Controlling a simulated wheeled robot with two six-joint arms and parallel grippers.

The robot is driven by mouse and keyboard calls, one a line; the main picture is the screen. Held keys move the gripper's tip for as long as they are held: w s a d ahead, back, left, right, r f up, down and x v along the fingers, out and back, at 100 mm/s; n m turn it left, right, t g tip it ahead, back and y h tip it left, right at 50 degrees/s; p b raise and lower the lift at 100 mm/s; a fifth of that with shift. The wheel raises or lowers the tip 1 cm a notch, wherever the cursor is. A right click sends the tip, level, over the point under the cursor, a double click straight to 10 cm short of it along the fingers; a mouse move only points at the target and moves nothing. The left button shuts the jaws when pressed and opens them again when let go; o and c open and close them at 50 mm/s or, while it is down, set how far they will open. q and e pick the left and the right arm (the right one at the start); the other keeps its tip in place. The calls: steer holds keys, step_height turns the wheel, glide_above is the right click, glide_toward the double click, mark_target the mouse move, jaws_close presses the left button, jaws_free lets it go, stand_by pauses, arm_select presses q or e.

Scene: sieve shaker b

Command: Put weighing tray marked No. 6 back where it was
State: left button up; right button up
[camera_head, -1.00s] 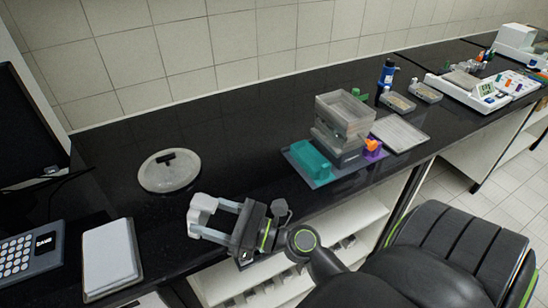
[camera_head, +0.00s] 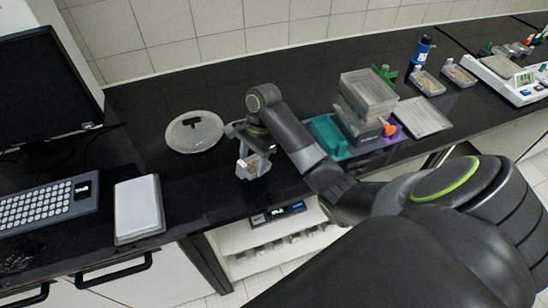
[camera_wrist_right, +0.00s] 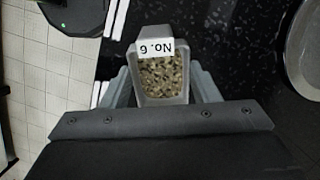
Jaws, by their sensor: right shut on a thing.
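In the head view the right gripper (camera_head: 252,158) holds the tray (camera_head: 247,167) near the front part of the black counter, right of the round lid; the height above the counter is hard to tell. Two similar trays with grains (camera_head: 428,83) (camera_head: 459,75) stand by the blue bottle. The left gripper is not in view.
The round lid (camera_head: 194,132) lies left of my gripper. A sieve stack (camera_head: 366,100) and teal block (camera_head: 327,134) stand to the right, with a flat tray (camera_head: 422,117) beyond. A white balance (camera_head: 515,80) is far right. A monitor (camera_head: 45,80) and keyboard (camera_head: 48,198) are left.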

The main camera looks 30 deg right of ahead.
steer(key=d+r+h+p, duration=0.2)
steer(key=d+r+h, duration=0.15)
steer(key=d, duration=0.35)
steer(key=shift+t, duration=0.3)
steer(key=f+b, duration=0.2)
steer(key=b, duration=0.1)
steer(key=w+f+b, duration=0.1)
steer(key=f+b, duration=0.1)
steer(key=shift+d+f, duration=0.1)
steer(key=shift+d, duration=0.2)
steer(key=shift+f, duration=0.2)
steer(key=shift+f+p, duration=0.5)
steer(key=shift+f, duration=1.6)
steer(key=o, duration=1.1)
steer(key=shift+s, duration=0.1)
